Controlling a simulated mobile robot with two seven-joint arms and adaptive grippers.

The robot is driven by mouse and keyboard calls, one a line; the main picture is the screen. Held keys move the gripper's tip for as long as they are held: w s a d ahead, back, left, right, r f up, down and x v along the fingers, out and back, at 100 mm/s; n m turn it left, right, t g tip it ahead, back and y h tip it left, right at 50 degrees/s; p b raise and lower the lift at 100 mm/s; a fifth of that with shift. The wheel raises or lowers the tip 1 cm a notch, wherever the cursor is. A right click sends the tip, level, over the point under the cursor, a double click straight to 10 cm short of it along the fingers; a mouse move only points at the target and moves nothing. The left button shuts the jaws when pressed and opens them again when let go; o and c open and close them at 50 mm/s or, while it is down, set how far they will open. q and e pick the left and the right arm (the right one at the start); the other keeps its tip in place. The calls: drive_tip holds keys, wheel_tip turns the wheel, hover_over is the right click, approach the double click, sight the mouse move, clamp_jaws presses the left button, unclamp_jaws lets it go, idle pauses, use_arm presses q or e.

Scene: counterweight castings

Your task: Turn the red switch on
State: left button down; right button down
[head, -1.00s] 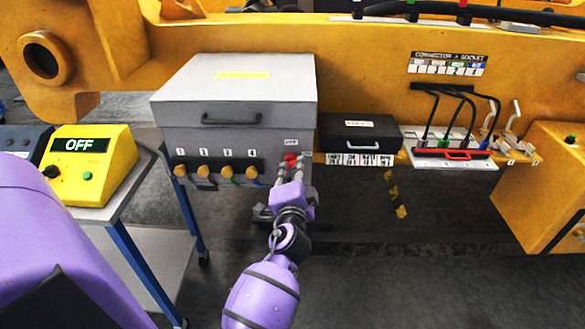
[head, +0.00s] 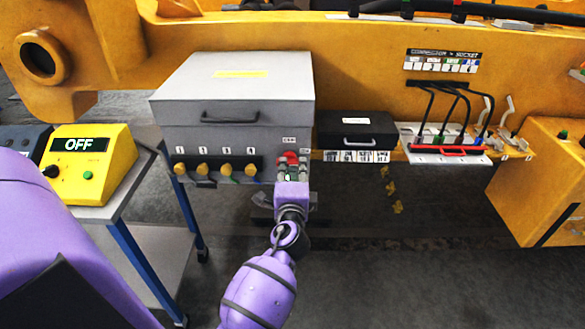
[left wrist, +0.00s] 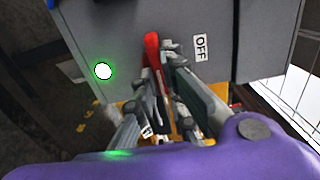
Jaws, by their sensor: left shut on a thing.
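The red switch (head: 291,157) is a red lever on the front of the grey box (head: 238,92), at its lower right corner. In the left wrist view the red lever (left wrist: 152,52) stands upright beside a label reading OFF (left wrist: 201,48). My left gripper (left wrist: 162,62) is shut on the lever, its fingertips on either side of it. In the head view the left gripper (head: 291,170) hides the lower part of the switch. A lit green light (left wrist: 103,71) shows left of the lever in the wrist view. My right gripper is not seen.
Several yellow knobs (head: 203,169) line the box front left of the switch. A yellow unit (head: 88,162) showing OFF stands on a cart at left. A black case (head: 357,132) and a panel of cables (head: 446,150) are to the right. Floor space below is open.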

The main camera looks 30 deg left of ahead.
use_arm(q)
drive_tip(key=c, duration=1.8)
unclamp_jaws()
drive_tip(key=shift+s, duration=0.1)
drive_tip(key=v, duration=0.7)
drive_tip(key=shift+s+d, duration=0.1)
drive_tip(key=shift+s, duration=0.05)
